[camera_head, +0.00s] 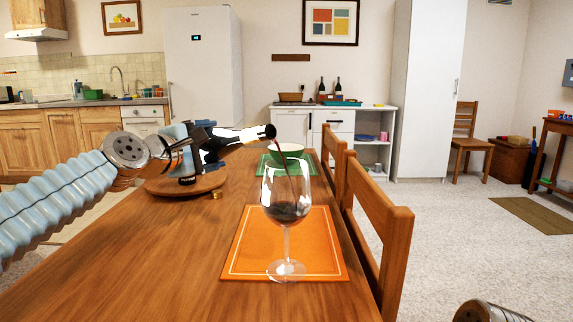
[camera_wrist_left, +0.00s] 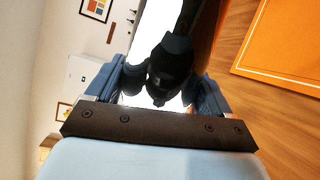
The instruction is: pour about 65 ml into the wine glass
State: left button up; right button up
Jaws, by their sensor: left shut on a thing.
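The wine glass (camera_head: 285,235) stands upright on the orange placemat (camera_head: 245,262), with dark red wine in the lower part of its bowl. My left gripper (camera_head: 200,146) is shut on a dark wine bottle with a white label (camera_head: 240,135). The bottle lies nearly level, its mouth pointing right, above and beyond the glass in the picture. A thin dark red stream runs from the mouth down into the glass. In the left wrist view the gripper's fingers (camera_wrist_left: 162,85) close around the dark bottle (camera_wrist_left: 170,60). My right gripper is out of view.
A round wooden board (camera_head: 160,187) lies under my left gripper, with a small brass-coloured piece (camera_head: 216,195) beside it. A green bowl (camera_head: 288,150) stands behind the glass. Chairs (camera_head: 385,240) line the table's right side. The table's near left part is clear.

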aim_at(208, 162)
pick_arm(q)
jog(key=shift+w+f+n, duration=0.1)
jog(key=shift+f+n, duration=0.4)
jog(key=shift+f, duration=0.4)
jog(key=shift+s+d+f, duration=0.1)
jog(key=shift+s+d, duration=0.05)
jog(key=shift+s, duration=0.05)
jog(key=shift+s+d+f+n+g, duration=0.15)
jog(key=shift+f+n+g, duration=0.2)
jog(key=shift+f, duration=0.2)
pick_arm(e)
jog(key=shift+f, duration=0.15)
pick_arm(q)
jog(key=shift+f+p, duration=0.1)
jog(key=shift+p, duration=0.2)
